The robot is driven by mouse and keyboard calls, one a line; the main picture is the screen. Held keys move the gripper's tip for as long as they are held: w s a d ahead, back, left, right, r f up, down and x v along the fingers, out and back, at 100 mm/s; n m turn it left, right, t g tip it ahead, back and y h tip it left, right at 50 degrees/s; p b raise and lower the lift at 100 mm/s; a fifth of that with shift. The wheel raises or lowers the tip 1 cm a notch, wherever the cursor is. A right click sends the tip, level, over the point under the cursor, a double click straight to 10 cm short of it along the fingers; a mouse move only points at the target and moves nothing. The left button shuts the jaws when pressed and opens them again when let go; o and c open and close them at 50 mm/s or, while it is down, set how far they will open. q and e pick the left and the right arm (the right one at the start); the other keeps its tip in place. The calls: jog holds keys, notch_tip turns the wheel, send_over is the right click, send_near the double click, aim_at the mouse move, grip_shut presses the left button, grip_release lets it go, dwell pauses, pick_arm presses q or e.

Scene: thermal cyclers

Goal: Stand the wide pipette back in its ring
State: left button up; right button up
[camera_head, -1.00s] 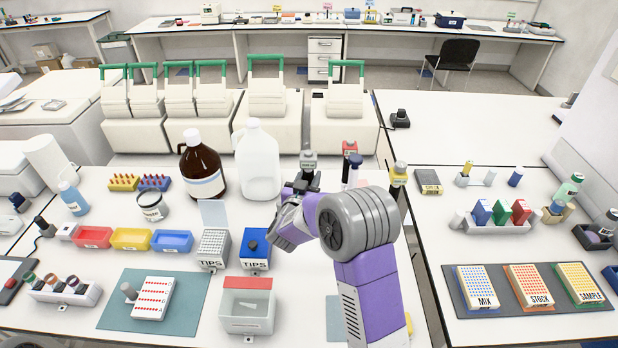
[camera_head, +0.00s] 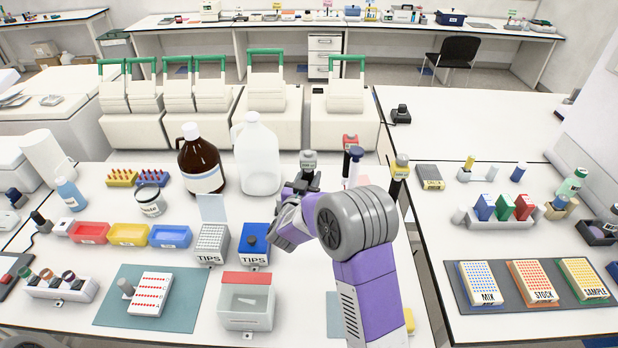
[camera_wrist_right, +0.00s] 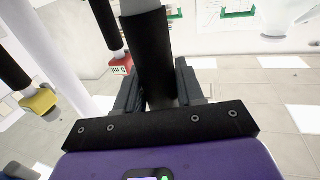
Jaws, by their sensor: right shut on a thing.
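My right gripper (camera_head: 303,188) is above the bench at the middle of the head view. In the right wrist view its jaws (camera_wrist_right: 158,88) are shut on a thick, dark-handled pipette (camera_wrist_right: 147,50), which I take to be the wide one. Its ends run out of that view or behind my gripper. A grey, labelled piece (camera_head: 308,160) shows just behind the gripper in the head view; I cannot tell whether it belongs to the pipette or to a ring. The wide pipette's ring cannot be made out clearly.
Right of the gripper stand a blue-topped pipette (camera_head: 355,153), a red holder piece (camera_head: 350,141) and a yellow one (camera_head: 401,161). A clear jug (camera_head: 257,160) and brown bottle (camera_head: 201,165) stand left. Tip boxes (camera_head: 255,245) are in front.

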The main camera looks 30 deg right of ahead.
jog(key=o, duration=0.7)
jog(key=shift+o, duration=0.2)
jog(key=shift+f, duration=0.1)
jog(key=v, duration=0.7)
jog(key=shift+s+a, duration=0.2)
jog(key=shift+a, duration=0.05)
